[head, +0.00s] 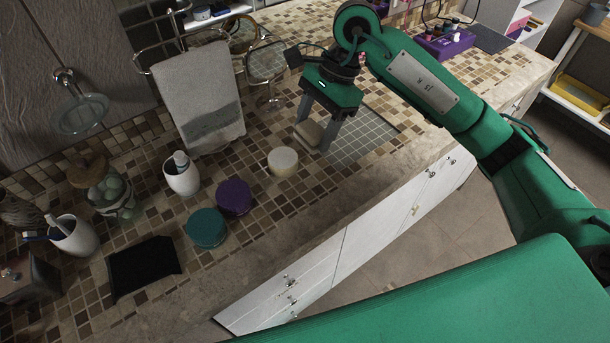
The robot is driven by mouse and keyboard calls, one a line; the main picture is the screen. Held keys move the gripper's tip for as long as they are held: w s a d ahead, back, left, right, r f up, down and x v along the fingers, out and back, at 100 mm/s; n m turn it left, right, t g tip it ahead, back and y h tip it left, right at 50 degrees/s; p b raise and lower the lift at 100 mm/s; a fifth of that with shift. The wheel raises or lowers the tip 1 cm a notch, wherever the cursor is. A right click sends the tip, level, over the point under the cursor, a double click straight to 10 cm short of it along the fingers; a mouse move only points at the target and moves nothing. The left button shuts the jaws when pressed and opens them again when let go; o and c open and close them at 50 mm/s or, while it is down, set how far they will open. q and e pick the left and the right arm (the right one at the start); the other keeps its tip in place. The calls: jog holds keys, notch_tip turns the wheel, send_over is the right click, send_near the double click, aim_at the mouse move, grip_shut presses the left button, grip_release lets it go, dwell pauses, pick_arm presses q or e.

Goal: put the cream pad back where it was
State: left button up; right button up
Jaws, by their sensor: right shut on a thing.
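The cream pad (307,131), a small beige block with rounded corners, is between the fingers of my right gripper (315,130). The gripper points down and is shut on the pad, and its right finger hides part of it. The pad is at the left end of a grey-green tiled patch (368,142) on the counter. I cannot tell whether it touches the surface or hangs just above it. My left gripper is not in view.
A round cream piece (283,161) sits just left of the gripper, with purple (234,197) and teal (206,228) ones further left. A white cup (182,178) and a towel (200,95) on a stand are behind. The tiled patch's right part is clear.

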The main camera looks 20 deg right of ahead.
aim_at(308, 198)
notch_tip(308, 198, down, 20)
jog(key=p, duration=0.5)
jog(key=shift+r, duration=0.2)
jog(key=shift+f, duration=0.1)
jog(key=shift+f, duration=0.15)
jog(key=o, duration=0.9)
